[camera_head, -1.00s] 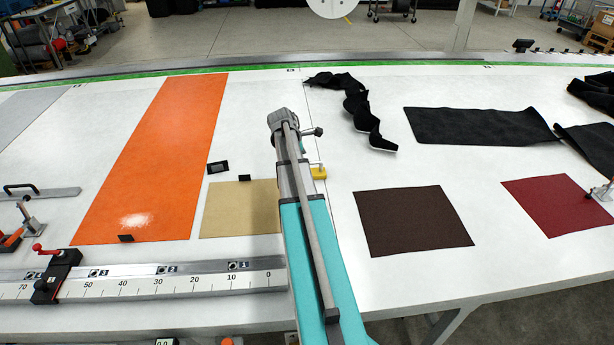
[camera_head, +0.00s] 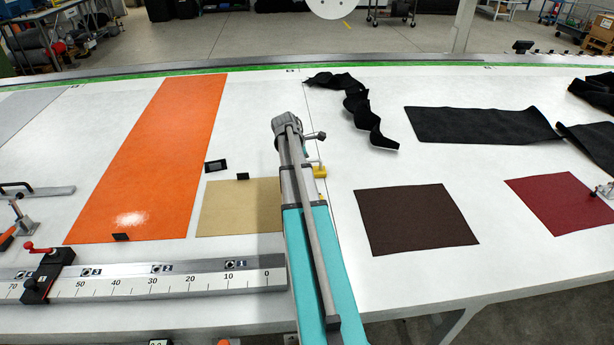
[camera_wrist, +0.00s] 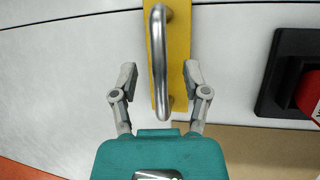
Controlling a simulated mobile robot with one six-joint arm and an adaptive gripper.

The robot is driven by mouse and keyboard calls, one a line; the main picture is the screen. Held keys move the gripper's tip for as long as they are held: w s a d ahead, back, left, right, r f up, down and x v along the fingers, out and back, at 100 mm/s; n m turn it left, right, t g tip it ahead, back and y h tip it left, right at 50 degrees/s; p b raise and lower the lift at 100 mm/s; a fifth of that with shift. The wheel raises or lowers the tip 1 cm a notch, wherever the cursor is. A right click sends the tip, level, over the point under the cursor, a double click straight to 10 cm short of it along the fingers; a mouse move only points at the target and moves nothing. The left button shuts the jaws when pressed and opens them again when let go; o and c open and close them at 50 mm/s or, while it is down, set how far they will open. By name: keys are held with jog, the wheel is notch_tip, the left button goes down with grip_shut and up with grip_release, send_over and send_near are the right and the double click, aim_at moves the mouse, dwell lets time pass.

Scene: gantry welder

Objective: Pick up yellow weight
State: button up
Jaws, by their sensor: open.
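The yellow weight (camera_wrist: 180,45) is a flat yellow bar with a bent metal handle, seen at the top middle of the wrist view. My gripper (camera_wrist: 160,75) is open and empty, with one finger on each side of the handle in the picture. Whether the fingers are at the handle's height or above it, I cannot tell. In the head view the yellow weight (camera_head: 320,172) shows just right of my arm on the white table. My arm hides part of it there, and my fingers are not visible.
A black holder with a red part (camera_wrist: 292,80) stands right of the weight in the wrist view. A tan sheet (camera_head: 235,210), an orange sheet (camera_head: 155,150) and a brown sheet (camera_head: 415,220) lie flat. A ruler rail (camera_head: 170,280) runs along the front. Black cloth (camera_head: 365,115) lies farther back.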

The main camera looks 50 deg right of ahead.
jog(key=shift+d+f+b, duration=0.25)
jog(key=shift+f+b, duration=0.05)
jog(key=shift+f, duration=0.25)
grip_shut()
dwell(0.4)
